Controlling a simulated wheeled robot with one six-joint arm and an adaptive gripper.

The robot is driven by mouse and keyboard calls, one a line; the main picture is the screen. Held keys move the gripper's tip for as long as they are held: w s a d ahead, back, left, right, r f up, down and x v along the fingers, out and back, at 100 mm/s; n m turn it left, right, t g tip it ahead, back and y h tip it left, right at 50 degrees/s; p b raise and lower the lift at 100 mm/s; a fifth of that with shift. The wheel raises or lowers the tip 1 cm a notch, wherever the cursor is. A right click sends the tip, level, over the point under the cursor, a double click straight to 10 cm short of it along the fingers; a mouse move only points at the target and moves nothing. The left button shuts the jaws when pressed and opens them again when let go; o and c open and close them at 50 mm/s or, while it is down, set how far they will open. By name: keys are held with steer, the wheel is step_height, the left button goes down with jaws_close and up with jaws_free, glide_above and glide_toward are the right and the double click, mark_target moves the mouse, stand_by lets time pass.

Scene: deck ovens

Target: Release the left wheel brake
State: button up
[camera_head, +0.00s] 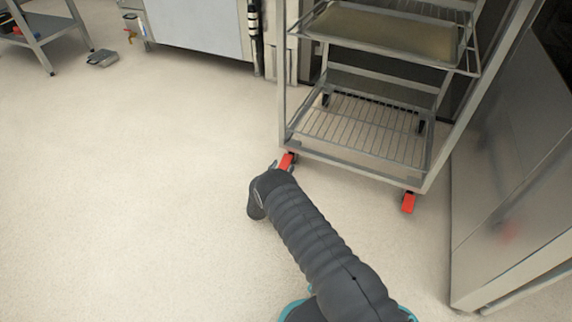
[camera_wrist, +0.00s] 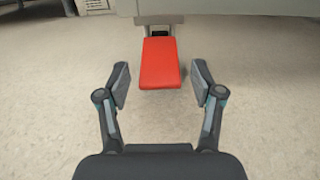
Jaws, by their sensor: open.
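The left wheel brake is a red pedal (camera_head: 287,161) at the front left foot of a steel rack. My arm reaches down to it, and my gripper (camera_head: 279,164) is mostly hidden behind the arm's end there. In the wrist view the red pedal (camera_wrist: 160,63) lies ahead, centred between the two fingers. My gripper (camera_wrist: 160,85) is open, with a gap between each finger and the pedal. The wheel under the pedal is mostly hidden. A second red pedal (camera_head: 408,202) is at the rack's front right foot.
The steel rack (camera_head: 358,171) carries a tray (camera_head: 385,33) and a wire shelf. A large steel panel (camera_head: 510,170) stands close on the right. A grey object (camera_head: 103,58) lies on the floor at far left. The floor left of the rack is clear.

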mark_target(285, 161)
steer(key=shift+x, duration=1.55)
jaws_close()
